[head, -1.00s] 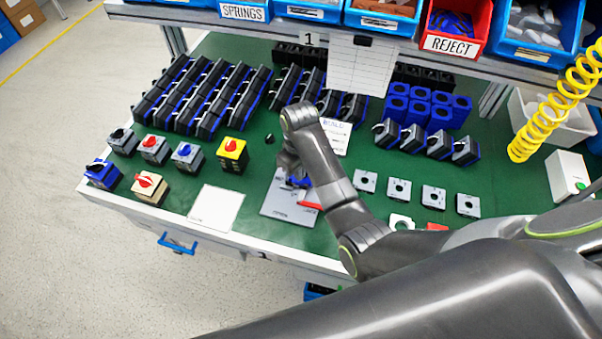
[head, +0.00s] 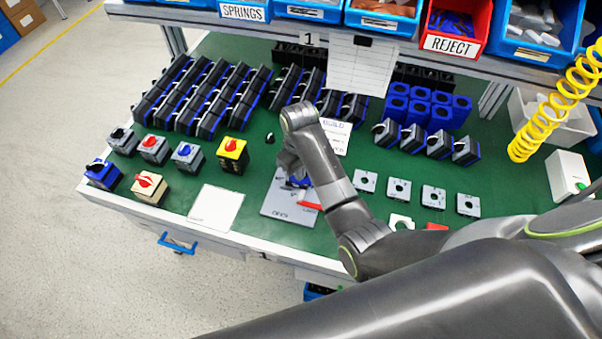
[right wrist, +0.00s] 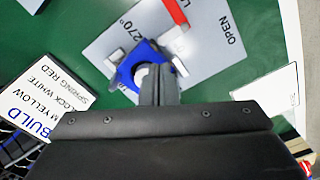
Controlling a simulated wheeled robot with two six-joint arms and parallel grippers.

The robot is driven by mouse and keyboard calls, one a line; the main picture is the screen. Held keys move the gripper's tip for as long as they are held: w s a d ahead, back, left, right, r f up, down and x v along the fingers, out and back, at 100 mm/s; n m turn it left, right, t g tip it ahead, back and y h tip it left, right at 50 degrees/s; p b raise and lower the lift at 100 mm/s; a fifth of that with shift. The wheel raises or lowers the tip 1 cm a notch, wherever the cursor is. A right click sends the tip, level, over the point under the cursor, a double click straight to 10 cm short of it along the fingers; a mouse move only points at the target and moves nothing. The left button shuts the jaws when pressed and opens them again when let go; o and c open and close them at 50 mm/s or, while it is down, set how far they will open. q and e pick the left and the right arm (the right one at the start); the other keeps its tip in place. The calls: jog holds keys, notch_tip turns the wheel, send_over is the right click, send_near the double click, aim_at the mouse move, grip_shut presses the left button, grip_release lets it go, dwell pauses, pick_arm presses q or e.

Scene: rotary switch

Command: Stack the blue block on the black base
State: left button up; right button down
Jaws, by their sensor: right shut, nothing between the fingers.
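A blue block (right wrist: 143,60) sits on the grey plate (right wrist: 210,60) in the right wrist view, with a pale grey part in its middle. The block (head: 301,182) is mostly hidden behind my right arm in the head view. Whether a black base lies under it cannot be told. My right gripper (right wrist: 159,80) is shut and empty, its fingertips at the near side of the block; touching or just above it cannot be told. In the head view the right gripper (head: 290,175) reaches down over the plate (head: 282,205). My left gripper is out of view.
Several blue blocks (head: 430,108) stand at the back right. Several black parts (head: 292,57) stand at the back. A white card (head: 215,208) lies left. Finished switches (head: 150,187) stand at the front left.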

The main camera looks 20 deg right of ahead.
jog(key=shift+f, duration=0.9)
jog(key=shift+s, duration=0.1)
notch_tip(320, 180, up, 5)
jog(key=p, duration=0.6)
jog(key=shift+r, duration=0.1)
dwell(0.6)
